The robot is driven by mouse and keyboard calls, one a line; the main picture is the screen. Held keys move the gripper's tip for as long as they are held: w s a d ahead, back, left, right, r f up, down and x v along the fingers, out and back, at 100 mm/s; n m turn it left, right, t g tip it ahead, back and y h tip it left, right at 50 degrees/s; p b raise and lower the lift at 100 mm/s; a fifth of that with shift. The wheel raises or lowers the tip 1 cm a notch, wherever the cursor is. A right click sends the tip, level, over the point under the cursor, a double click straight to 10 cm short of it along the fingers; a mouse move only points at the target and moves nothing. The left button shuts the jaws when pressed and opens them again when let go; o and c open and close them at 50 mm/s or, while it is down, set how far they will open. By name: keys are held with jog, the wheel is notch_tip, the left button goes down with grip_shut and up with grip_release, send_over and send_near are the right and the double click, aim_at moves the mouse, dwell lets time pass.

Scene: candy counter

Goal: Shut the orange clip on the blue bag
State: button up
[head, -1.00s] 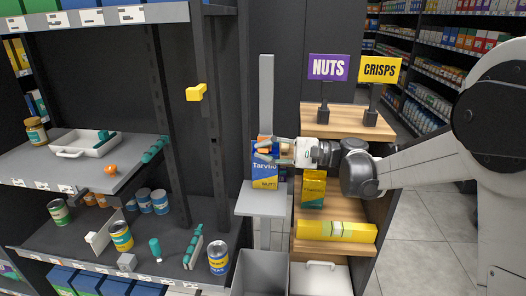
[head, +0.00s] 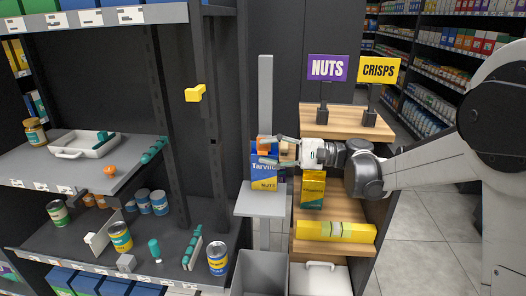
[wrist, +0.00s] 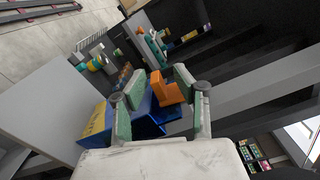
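The blue bag (head: 264,172), with a yellow lower part marked "NUTS", stands upright on the grey stand. The orange clip (head: 263,152) is at the bag's top, partly hidden by my fingers. In the wrist view the clip (wrist: 171,90) shows an angled, L-like shape beside the blue bag (wrist: 143,118); I cannot tell whether its jaws are shut. My gripper (head: 264,150) reaches in from the right at the bag's top. In the wrist view my gripper (wrist: 150,88) is open, its green-padded fingers spread to both sides of the clip with gaps.
The grey stand (head: 262,205) has a tall post behind the bag. A wooden rack (head: 340,228) with a yellow bag and a yellow tube is close on the right. A grey bin (head: 262,270) is below. Shelves (head: 60,160) with cans and a tray are left.

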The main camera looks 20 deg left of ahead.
jog(key=w+d, duration=0.1)
jog(key=d, duration=0.5)
